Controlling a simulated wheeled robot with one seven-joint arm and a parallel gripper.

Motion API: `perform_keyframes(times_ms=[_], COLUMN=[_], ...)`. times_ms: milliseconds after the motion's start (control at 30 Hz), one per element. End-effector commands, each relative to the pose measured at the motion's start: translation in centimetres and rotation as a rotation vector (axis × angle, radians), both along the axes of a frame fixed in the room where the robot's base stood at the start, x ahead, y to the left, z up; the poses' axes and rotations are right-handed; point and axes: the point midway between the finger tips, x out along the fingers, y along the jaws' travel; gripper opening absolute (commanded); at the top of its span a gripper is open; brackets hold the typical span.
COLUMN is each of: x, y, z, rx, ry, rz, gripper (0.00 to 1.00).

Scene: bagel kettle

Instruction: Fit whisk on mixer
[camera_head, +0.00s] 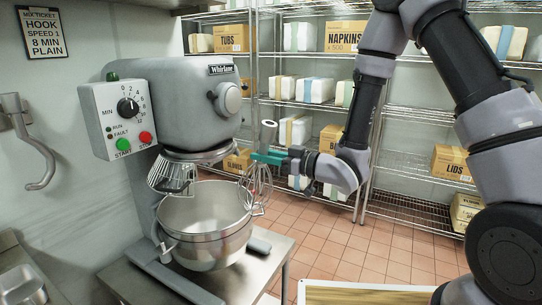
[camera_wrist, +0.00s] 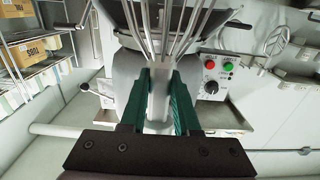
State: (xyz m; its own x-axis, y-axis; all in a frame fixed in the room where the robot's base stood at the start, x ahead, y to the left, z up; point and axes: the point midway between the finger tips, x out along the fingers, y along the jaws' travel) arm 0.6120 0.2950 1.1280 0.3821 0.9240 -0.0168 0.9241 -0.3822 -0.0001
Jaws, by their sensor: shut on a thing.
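The grey mixer (camera_head: 170,95) stands at the left in the head view, with a dial and control box on its side. Its steel bowl (camera_head: 205,232) sits below the head. A wire cage (camera_head: 172,175) shows under the mixer head; the drive socket cannot be made out. My gripper (camera_head: 262,158) has teal fingers shut on the whisk (camera_head: 257,192), to the right of the mixer head. The whisk is roughly upright, shank up and wires down, near the bowl's right rim and apart from the head. In the wrist view the whisk's shank (camera_wrist: 160,98) lies between the fingers.
A dough hook (camera_head: 38,160) hangs on the left wall below a ticket (camera_head: 42,34) reading HOOK, SPEED 1, 8 MIN, PLAIN. The mixer stands on a steel table (camera_head: 262,268). Wire shelves (camera_head: 408,130) with boxes stand behind. Tiled floor lies open between them.

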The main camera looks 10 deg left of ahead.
Motion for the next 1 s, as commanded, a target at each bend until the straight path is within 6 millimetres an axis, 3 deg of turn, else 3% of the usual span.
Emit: perform_keyframes(times_ms=[567, 1000], x=[2.1, 3.0], y=[5.2, 7.4], z=[-1.5, -5.1], rx=[0.099, 0.086], ry=[-0.042, -0.037], rz=[0.001, 0.002], gripper=[0.00, 0.00])
